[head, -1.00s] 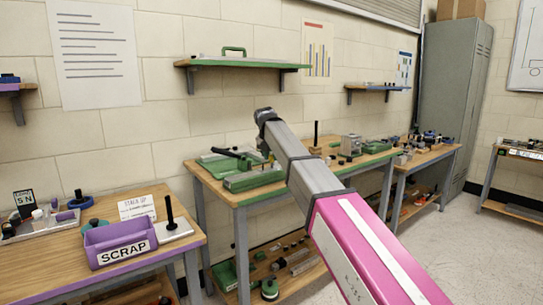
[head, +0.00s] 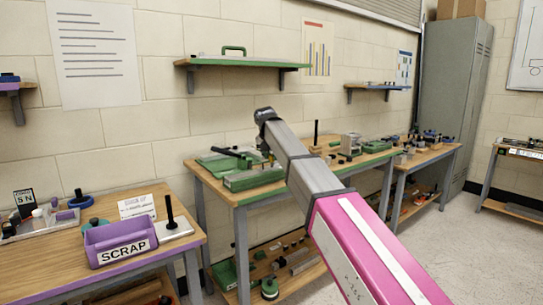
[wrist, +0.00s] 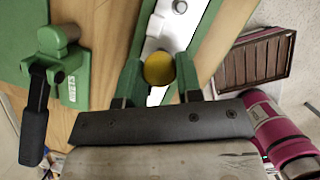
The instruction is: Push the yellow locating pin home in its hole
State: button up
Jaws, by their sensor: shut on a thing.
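The yellow locating pin (wrist: 158,69) shows in the wrist view as a round yellow head between the green fingers of my gripper (wrist: 159,80). My gripper is shut on it. Behind the pin lies a green fixture with a pale metal strip (wrist: 172,30) along it. The pin's lower part and its hole are hidden, so I cannot tell how deep it sits. In the head view my arm hides most of the gripper, above the green-edged bench (head: 240,197); the green fixture block (head: 254,180) lies beside it.
A green toggle clamp with a black handle (wrist: 35,120) stands left of my gripper in the wrist view. A black post (head: 316,133) stands farther right on the bench. A purple scrap bin (head: 119,243) sits on the nearer left bench. A green shelf (head: 240,64) hangs above.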

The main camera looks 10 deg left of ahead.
jog(key=shift+f, duration=1.1)
jog(key=o, duration=1)
